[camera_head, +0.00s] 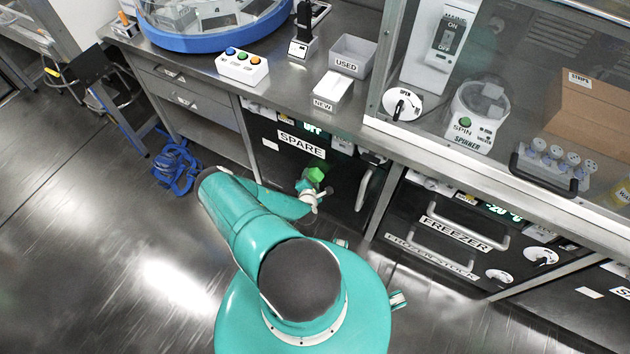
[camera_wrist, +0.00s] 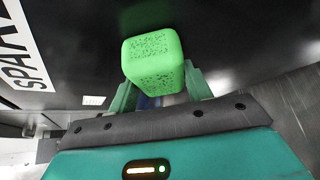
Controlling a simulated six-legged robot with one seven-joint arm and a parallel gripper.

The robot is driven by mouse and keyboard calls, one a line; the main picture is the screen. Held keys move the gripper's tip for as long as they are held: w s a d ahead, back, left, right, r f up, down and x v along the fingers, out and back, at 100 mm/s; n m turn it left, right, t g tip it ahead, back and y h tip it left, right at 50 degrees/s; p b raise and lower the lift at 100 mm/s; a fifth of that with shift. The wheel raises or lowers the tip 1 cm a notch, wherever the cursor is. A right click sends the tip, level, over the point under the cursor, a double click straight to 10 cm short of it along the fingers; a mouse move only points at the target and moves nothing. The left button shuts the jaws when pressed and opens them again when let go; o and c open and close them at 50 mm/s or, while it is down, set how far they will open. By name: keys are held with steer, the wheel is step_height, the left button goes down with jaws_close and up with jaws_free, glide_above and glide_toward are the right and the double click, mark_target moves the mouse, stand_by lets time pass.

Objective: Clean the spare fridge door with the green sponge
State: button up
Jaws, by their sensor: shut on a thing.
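The spare fridge door (camera_head: 282,172) is black, with a white SPARE label (camera_head: 301,145) near its top and a handle (camera_head: 364,189) at its right side. My gripper (camera_head: 310,188) is in front of the door, below the label. It is shut on the green sponge (camera_head: 316,174). In the wrist view the green sponge (camera_wrist: 153,62) is a pitted block between the two fingers of my gripper (camera_wrist: 160,95), with the dark door (camera_wrist: 90,55) behind it. I cannot tell whether the sponge touches the door.
A freezer (camera_head: 440,230) with handles stands right of the spare fridge. The counter (camera_head: 290,95) above holds a three-button box (camera_head: 242,67), a USED bin (camera_head: 352,56) and a NEW box (camera_head: 333,92). A blue coiled hose or cable (camera_head: 177,166) lies on the floor at left.

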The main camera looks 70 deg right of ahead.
steer(key=shift+w+d, duration=0.15)
steer(key=shift+w, duration=1)
steer(key=shift+w+d, duration=0.2)
steer(key=shift+w, duration=0.6)
steer(key=shift+w+d, duration=0.2)
steer(key=shift+w, duration=0.6)
steer(key=a, duration=0.6)
steer(key=shift+w, duration=0.4)
steer(key=shift+w+a, duration=0.15)
steer(key=shift+a, duration=0.6)
steer(key=shift+w+a, duration=0.1)
steer(key=shift+a, duration=0.65)
